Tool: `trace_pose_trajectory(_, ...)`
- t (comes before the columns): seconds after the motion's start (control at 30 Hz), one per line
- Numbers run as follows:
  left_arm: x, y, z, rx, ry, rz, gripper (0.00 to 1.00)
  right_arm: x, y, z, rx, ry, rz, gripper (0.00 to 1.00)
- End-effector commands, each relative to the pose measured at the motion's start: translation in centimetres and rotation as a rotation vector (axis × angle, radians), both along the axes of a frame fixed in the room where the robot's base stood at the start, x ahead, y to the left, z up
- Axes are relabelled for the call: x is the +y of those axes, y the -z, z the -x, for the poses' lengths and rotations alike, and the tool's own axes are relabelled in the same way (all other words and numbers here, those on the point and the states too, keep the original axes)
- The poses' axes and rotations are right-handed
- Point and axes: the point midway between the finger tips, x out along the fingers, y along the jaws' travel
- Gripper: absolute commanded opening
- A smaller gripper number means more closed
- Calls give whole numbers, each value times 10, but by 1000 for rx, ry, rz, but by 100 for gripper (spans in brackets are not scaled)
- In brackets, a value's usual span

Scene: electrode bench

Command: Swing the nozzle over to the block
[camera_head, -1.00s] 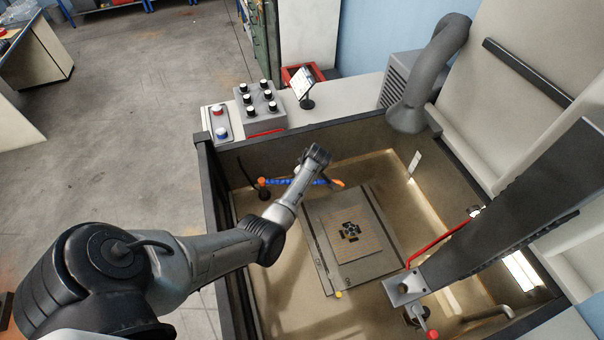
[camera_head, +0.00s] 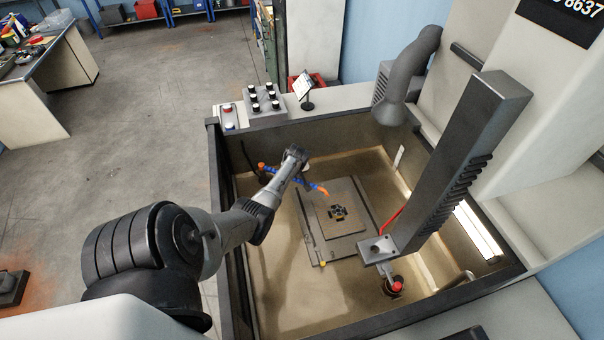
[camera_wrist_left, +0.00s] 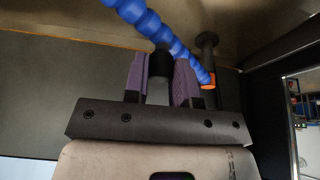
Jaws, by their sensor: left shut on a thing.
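The nozzle is a blue segmented hose with an orange tip (camera_head: 323,191), over the tank in the head view. Its orange base (camera_head: 262,167) is at the tank's back left. The blue hose (camera_wrist_left: 150,25) crosses the top of the left wrist view, with an orange fitting at its right. My left gripper (camera_wrist_left: 160,82) is shut there, its purple pads around a dark piece by the hose. In the head view my wrist hides the fingers. My right gripper is not in view.
The block sits on a grey plate (camera_head: 308,228) on the tank floor. A dark machine head (camera_head: 462,150) with a red hose hangs to the right. The tank's dark wall (camera_head: 222,190) rises at the left. A control box (camera_head: 265,103) stands behind.

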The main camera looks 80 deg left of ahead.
Motion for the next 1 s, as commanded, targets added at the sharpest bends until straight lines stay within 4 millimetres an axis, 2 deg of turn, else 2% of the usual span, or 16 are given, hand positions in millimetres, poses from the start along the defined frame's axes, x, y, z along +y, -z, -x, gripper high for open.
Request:
trace_pose_trajectory(0.37, 0, -1, 2, 3, 2, 2, 0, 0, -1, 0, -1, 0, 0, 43)
trace_pose_trajectory(0.4, 0, -1, 2, 4, 2, 2, 26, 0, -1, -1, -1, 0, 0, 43)
trace_pose_trajectory(0.63, 1, -1, 2, 3, 1, 1, 48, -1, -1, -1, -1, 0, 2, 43)
trace_pose_trajectory(1.0, 0, -5, 2, 3, 1, 0, 50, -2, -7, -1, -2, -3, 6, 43)
